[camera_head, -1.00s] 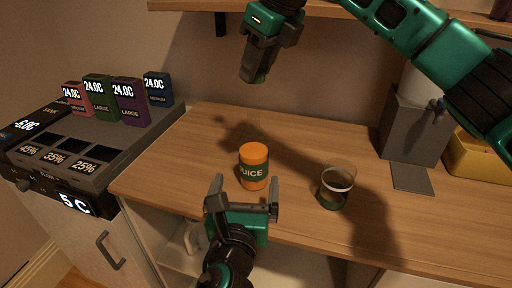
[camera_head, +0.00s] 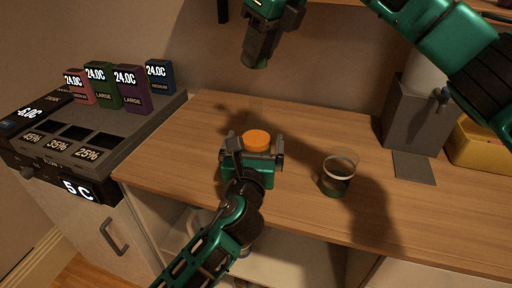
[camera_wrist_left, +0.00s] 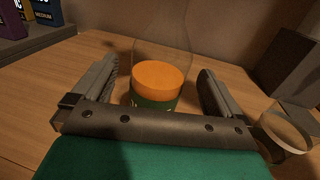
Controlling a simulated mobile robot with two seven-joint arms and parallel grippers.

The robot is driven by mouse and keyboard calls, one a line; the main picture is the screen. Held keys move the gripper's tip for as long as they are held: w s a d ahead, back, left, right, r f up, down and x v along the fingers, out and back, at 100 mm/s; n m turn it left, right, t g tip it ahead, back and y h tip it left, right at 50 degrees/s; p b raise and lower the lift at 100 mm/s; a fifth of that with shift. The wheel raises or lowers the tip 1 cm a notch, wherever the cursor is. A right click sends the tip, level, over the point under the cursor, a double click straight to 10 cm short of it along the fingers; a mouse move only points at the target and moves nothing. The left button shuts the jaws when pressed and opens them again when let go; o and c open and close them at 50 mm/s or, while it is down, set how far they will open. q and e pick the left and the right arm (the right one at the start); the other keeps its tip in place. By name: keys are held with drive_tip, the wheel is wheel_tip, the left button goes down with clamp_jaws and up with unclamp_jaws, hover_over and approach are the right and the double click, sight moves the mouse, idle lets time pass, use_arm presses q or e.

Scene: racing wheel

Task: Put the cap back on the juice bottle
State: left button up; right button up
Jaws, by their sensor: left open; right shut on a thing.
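The juice bottle (camera_head: 257,140) stands upright on the wooden counter. It is clear, with orange juice low inside, a green label and a faint see-through upper part. In the left wrist view the bottle (camera_wrist_left: 160,78) stands between my open left fingers, with gaps on both sides. My left gripper (camera_head: 256,152) hides its lower part in the head view. My right gripper (camera_head: 257,62) is above and behind the bottle, pointing down. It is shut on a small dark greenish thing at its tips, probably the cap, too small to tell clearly.
A clear cup (camera_head: 337,177) with a green base stands right of the bottle. A grey dispenser (camera_head: 418,115) and yellow bin (camera_head: 482,150) are at the right. A dark machine (camera_head: 75,140) with several coloured boxes is at the left. A shelf edge runs above.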

use_arm(q)
drive_tip(key=shift+w+d, duration=0.2)
drive_tip(key=shift+w, duration=1.4)
drive_tip(key=shift+c, duration=0.3)
drive_tip(key=c, duration=1.4)
drive_tip(key=shift+c, duration=0.2)
use_arm(e)
hover_over(255, 98)
drive_tip(key=shift+s+d+f, duration=0.15)
drive_tip(key=shift+d+f, duration=0.05)
drive_tip(key=shift+f, duration=1.05)
drive_tip(key=shift+s+d+f, duration=0.1)
drive_tip(key=shift+d+f, duration=0.1)
drive_tip(key=shift+f, duration=1.05)
drive_tip(key=shift+f, duration=0.9)
drive_tip(key=shift+f, duration=0.55)
